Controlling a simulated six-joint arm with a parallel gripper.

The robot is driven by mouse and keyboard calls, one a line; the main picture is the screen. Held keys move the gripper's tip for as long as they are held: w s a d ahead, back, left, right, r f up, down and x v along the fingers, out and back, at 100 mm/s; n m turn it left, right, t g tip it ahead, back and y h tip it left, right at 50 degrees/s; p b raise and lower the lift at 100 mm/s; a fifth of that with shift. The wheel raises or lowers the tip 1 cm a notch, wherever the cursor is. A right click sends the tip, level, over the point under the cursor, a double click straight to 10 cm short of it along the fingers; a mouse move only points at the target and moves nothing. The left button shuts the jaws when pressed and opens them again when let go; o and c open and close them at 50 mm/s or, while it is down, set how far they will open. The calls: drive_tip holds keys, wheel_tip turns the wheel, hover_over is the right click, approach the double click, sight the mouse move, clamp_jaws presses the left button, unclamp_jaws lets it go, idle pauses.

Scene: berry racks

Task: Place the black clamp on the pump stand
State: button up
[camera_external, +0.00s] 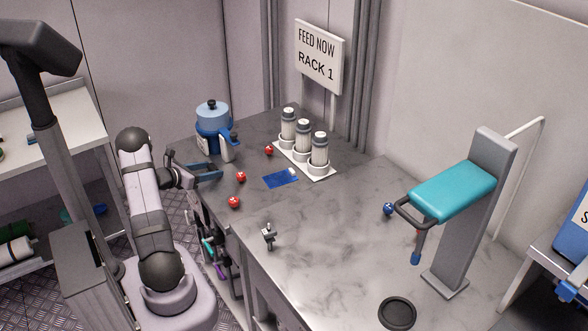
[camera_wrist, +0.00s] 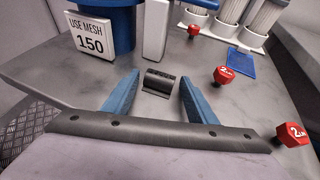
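My gripper (camera_wrist: 160,80) has two blue fingers spread apart in the wrist view. A small black block with a rounded top (camera_wrist: 158,82) sits between the fingertips, with gaps on both sides. I cannot tell if it is the black clamp. In the external view my gripper (camera_external: 209,170) is low over the bench's left edge, in front of the blue jug. A small dark clamp-like piece (camera_external: 268,236) stands on the bench near its front edge. A grey upright stand (camera_external: 473,218) with a teal pad stands at right; no label shows whether it is the pump stand.
A blue jug (camera_external: 213,128) stands behind my gripper, with a "USE MESH 150" sign (camera_wrist: 89,36) in the wrist view. Red weights (camera_external: 241,176) lie nearby. A white rack (camera_external: 311,167) holds cylinders. A black disc (camera_external: 397,313) lies at front right. The bench centre is clear.

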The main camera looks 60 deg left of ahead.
sight(265, 232)
drive_tip(key=shift+r, duration=0.2)
drive_tip(key=b+v, duration=0.1)
drive_tip(key=v, duration=1.1)
idle(0.4)
